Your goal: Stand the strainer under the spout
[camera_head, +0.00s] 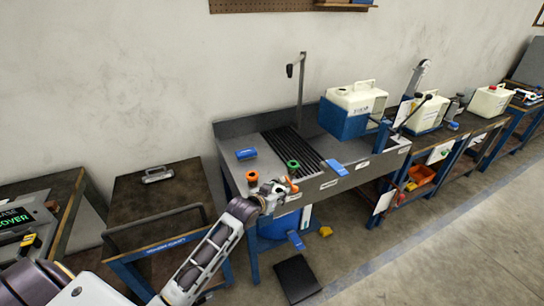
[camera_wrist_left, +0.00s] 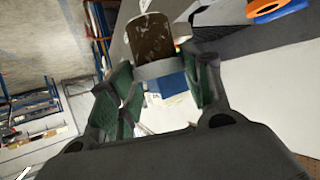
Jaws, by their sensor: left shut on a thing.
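My left gripper (camera_head: 272,192) is over the front edge of the grey sink bench (camera_head: 330,186). A blue part shows below the collar between the pads. A thin upright post (camera_head: 301,95) with a black lever stands at the back of the bench and may carry the spout. My right gripper is not in view.
On the bench are a blue block (camera_head: 246,154), an orange-topped piece (camera_head: 252,176), a green ring (camera_head: 293,164) and a blue piece (camera_head: 337,167). A white jug (camera_head: 357,97) sits on a blue stand at the right. The dark slatted grate (camera_head: 291,146) looks mostly clear.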

